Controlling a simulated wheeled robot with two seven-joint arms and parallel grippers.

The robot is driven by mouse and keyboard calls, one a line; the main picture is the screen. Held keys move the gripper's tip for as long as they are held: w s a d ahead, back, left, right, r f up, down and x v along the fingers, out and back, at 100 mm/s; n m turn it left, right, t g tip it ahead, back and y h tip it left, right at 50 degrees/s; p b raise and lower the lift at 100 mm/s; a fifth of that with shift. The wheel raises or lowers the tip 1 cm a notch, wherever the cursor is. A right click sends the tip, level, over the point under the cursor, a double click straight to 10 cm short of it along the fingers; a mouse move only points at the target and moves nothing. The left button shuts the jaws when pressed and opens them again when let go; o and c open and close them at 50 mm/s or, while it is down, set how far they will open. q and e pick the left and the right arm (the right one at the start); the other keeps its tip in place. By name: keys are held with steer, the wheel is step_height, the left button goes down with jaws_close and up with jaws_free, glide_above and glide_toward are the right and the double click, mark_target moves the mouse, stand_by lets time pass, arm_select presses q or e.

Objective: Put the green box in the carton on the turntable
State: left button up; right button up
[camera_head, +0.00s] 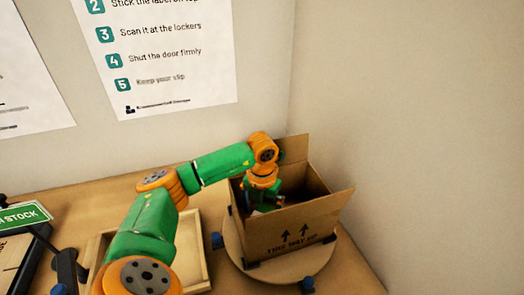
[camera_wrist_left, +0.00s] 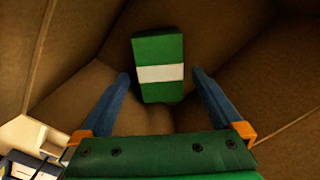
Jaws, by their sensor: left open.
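The open carton (camera_head: 296,228) stands on the round turntable (camera_head: 300,268) at the right of the table, its flaps spread outward. My left arm reaches in from the left, and my left gripper (camera_head: 264,198) points down into the carton's mouth. In the left wrist view the green box (camera_wrist_left: 158,52), with a white band across it, is inside the carton (camera_wrist_left: 235,50), against its brown walls. My left gripper (camera_wrist_left: 162,82) is open, its two blue fingers spread apart, with the box beyond and between them, not gripped. My right gripper is not in view.
A shallow wooden tray (camera_head: 192,250) lies left of the turntable, partly behind my arm. A green stock sign (camera_head: 22,217) and a flat carton (camera_head: 14,262) are at the far left. Walls close off the back and right.

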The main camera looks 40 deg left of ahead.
arm_select(q)
step_height(320, 180, up, 9)
steer(key=shift+f, duration=0.1)
stand_by(0.3)
